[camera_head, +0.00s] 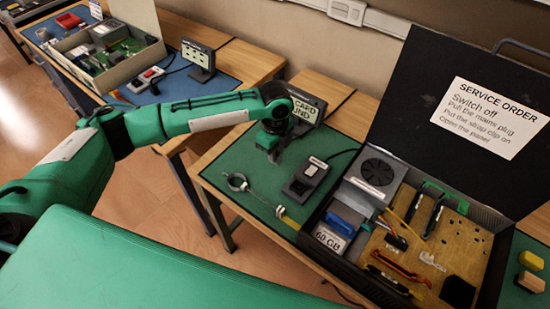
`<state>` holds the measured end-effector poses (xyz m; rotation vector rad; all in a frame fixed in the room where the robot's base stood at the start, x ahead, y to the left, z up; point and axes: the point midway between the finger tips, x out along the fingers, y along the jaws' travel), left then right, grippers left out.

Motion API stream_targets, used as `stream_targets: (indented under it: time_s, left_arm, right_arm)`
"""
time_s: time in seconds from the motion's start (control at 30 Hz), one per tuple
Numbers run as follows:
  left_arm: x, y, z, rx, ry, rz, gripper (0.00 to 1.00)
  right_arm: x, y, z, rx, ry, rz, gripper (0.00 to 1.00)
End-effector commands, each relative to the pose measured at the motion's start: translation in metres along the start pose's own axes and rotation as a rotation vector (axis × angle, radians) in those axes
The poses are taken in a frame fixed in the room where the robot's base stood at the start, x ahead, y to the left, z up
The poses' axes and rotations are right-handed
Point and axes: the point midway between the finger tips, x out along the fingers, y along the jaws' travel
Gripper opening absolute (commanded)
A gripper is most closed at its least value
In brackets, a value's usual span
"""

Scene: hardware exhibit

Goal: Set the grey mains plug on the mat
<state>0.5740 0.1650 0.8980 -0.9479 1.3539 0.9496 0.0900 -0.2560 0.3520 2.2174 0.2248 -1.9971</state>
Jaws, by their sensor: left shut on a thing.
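My left gripper (272,149) reaches in over the green mat (245,165). It is shut on a small dark grey thing at its fingertips, which looks like the grey mains plug (275,157). The plug is mostly hidden by the gripper and small in view. I cannot tell whether it touches the mat. My right gripper is not in view.
An open black case (440,110) with a service order note and electronic parts stands at the right. A card stand (305,106) is behind the gripper. A ring-shaped strap (237,182) with a cord lies on the mat. Bare mat shows left of the gripper.

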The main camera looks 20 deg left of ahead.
Motion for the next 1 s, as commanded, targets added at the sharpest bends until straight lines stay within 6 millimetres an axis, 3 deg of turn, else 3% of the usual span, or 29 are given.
stream_targets:
  time_s: [0.37, 0.7, 0.73, 0.83, 1.0]
  left_arm:
    - [0.043, 0.001, 0.000, 0.001, 0.000, 0.002, 0.07]
    - [0.047, 0.000, 0.000, 0.000, 0.000, 0.001, 0.07]
    - [0.047, 0.000, 0.000, 0.000, 0.000, 0.000, 0.21]
    - [0.047, 0.000, 0.000, 0.001, -0.001, 0.000, 0.41]
    - [0.047, 0.000, 0.000, 0.001, -0.001, 0.000, 0.41]
  right_arm:
    - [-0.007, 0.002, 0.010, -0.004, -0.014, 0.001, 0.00]
    - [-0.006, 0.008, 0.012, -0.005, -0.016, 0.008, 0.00]
    - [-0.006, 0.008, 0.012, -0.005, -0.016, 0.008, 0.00]
    - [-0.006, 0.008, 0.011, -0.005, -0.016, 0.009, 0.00]
    - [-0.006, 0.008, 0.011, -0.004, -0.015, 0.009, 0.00]
